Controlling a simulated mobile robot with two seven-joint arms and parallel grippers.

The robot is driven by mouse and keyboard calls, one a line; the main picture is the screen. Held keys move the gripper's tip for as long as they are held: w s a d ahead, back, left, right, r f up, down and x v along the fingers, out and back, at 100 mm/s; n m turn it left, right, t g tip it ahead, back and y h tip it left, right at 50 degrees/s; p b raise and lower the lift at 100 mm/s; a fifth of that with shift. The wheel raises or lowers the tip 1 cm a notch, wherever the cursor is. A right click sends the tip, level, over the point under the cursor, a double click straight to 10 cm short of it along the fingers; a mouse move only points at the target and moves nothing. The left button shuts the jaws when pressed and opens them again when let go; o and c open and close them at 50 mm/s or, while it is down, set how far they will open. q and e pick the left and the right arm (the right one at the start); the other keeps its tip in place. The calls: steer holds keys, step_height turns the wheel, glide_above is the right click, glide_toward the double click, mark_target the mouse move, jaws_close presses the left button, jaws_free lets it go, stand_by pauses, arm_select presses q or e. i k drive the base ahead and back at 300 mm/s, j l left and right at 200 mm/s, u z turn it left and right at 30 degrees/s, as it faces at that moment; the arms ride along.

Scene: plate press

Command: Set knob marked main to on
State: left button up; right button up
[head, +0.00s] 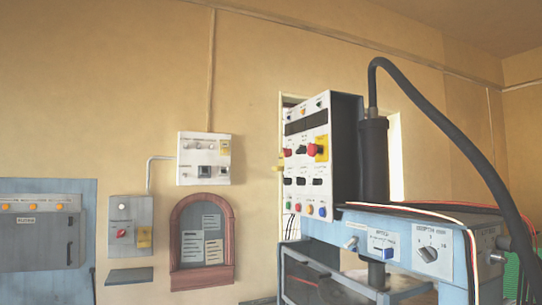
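No label reading "main" is legible in the head view, so I cannot tell which knob is marked main. A grey wall box (145,210) at the left carries a red knob (122,233) and a yellow label. A large rotary knob (428,254) sits on the white plate at the right end of the blue machine beam. A tall control panel (294,165) at the centre has several small knobs and coloured buttons, with a red button (312,150) on yellow. The settings of these knobs are too small to read. Neither of my grippers is in view.
A white box (204,158) hangs on the wall above an arched notice board (202,240). A blue-grey cabinet (40,235) is at the far left. The blue beam (340,229) fills the lower right, with a thick black hose (440,120) arching over it.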

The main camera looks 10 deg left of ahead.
mark_target(288, 152)
steer(key=i+j, duration=0.15)
steer(key=j, duration=0.2)
steer(key=i+j, duration=0.15)
steer(key=j, duration=0.25)
steer(key=i+j, duration=0.2)
steer(key=j, duration=0.15)
steer(key=i+j, duration=0.15)
steer(key=j, duration=0.2)
steer(key=i+j, duration=0.15)
steer(key=j, duration=0.25)
steer(key=u, duration=0.05)
